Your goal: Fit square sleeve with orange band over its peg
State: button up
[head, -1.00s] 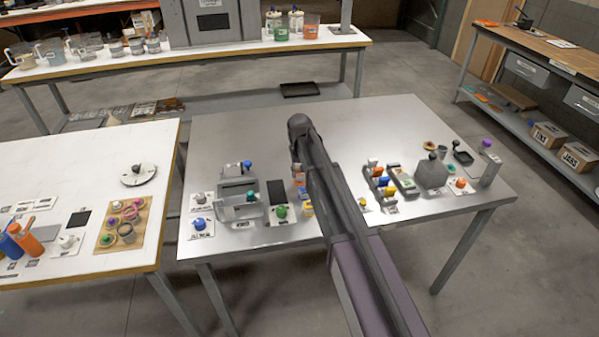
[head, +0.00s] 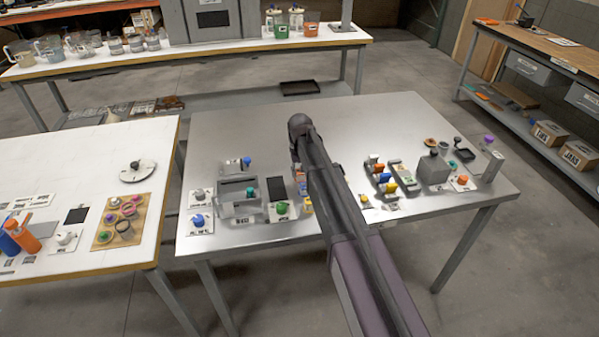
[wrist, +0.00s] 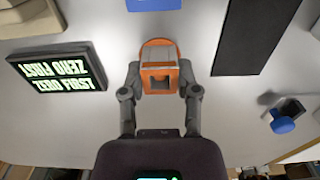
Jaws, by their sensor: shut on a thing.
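The square sleeve with the orange band (wrist: 158,80) is held in my gripper (wrist: 159,88) in the wrist view. It shows an orange frame with a square opening and a rounded orange edge at its far side. My two fingers press on its left and right sides. It appears above the grey metal table, but its height is unclear. In the head view my arm hides the gripper and the sleeve. I cannot make out the peg for this sleeve in either view.
In the wrist view a black display (wrist: 60,78) lies left, a dark panel (wrist: 255,35) upper right, a blue knob (wrist: 283,124) right, and a blue block (wrist: 153,4) at the top. In the head view coloured blocks (head: 379,180) stand right of my arm; the table's back is clear.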

jog(key=o, duration=0.9)
jog(key=shift+o, duration=0.2)
jog(key=shift+r, duration=0.15)
